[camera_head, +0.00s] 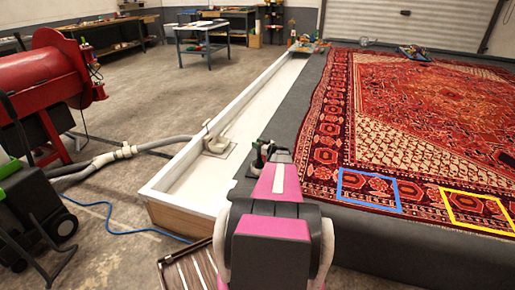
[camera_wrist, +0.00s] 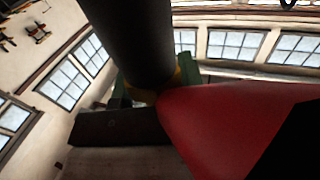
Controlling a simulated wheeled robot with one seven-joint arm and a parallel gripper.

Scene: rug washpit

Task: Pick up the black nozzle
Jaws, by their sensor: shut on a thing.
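My gripper (camera_head: 262,152) is above the near end of the white trough, at the dark edge of the rug platform. It is shut on a dark thing that I take to be the black nozzle. In the wrist view the black nozzle (camera_wrist: 128,38) shows as a thick dark cylinder, large and close, coming down from the top edge. A yellow and green part shows at its lower end, and a smooth red shape (camera_wrist: 225,120) lies against it on the right. The exact grip is partly hidden. In the head view the nozzle cannot be told clearly from the dark fingers.
The patterned red rug (camera_head: 400,130) lies on the right, with a blue square outline (camera_head: 368,206) and a yellow outline (camera_head: 478,224) on it. A long white trough (camera_head: 256,95) runs back on its left. A red drum machine (camera_head: 45,85) and grey hoses (camera_head: 125,153) stand left.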

